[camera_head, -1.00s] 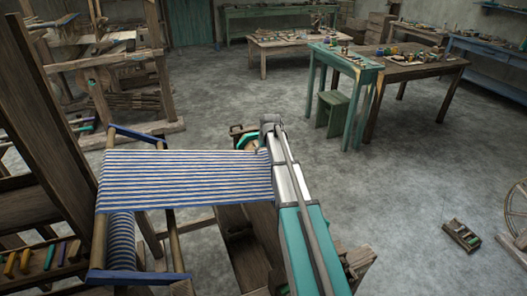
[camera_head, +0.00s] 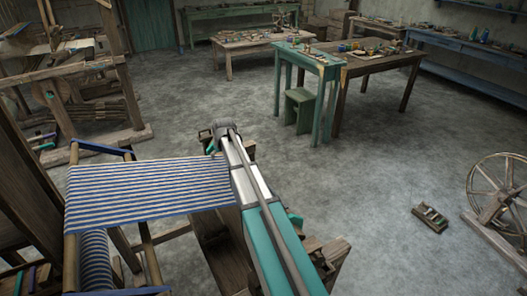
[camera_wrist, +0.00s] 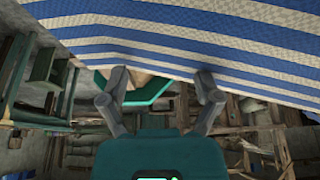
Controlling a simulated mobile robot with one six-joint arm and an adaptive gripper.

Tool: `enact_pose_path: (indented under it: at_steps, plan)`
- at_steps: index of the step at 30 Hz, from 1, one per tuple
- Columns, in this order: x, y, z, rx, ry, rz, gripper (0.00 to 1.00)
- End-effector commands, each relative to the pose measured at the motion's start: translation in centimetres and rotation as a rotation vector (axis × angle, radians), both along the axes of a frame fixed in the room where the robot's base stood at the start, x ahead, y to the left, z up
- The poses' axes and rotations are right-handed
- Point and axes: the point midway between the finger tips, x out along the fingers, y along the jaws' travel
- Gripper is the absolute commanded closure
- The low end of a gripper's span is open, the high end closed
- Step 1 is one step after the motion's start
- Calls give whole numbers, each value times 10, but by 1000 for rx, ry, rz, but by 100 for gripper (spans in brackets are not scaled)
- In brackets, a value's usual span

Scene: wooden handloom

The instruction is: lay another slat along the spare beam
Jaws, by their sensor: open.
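The loom's blue-and-white striped cloth (camera_head: 145,188) stretches across the left of the head view. Its lower part is wound in a roll (camera_head: 97,262). In the head view my arm reaches up from the bottom, beside the cloth's right edge; the fingers cannot be made out there. In the wrist view my gripper (camera_wrist: 162,80) is open, its fingers apart with nothing held between them. The striped cloth (camera_wrist: 215,35) fills the top of that view, close to the fingertips. I cannot single out a spare beam or any slat laid on one.
Wooden loom posts stand at the left. A green table (camera_head: 308,62) with a stool (camera_head: 299,110) and a brown table (camera_head: 385,62) stand behind. A small wooden box (camera_head: 430,218) lies on the floor near a spoked wheel (camera_head: 497,188). The grey floor between is open.

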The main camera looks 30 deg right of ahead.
Motion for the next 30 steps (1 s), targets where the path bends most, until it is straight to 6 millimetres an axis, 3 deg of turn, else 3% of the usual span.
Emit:
enact_pose_path:
  at_steps: [17, 30]
  plan:
    - [0, 77, 33, -1, 0, 2, 18]
    - [-50, 41, 59, 0, 3, -306, 18]
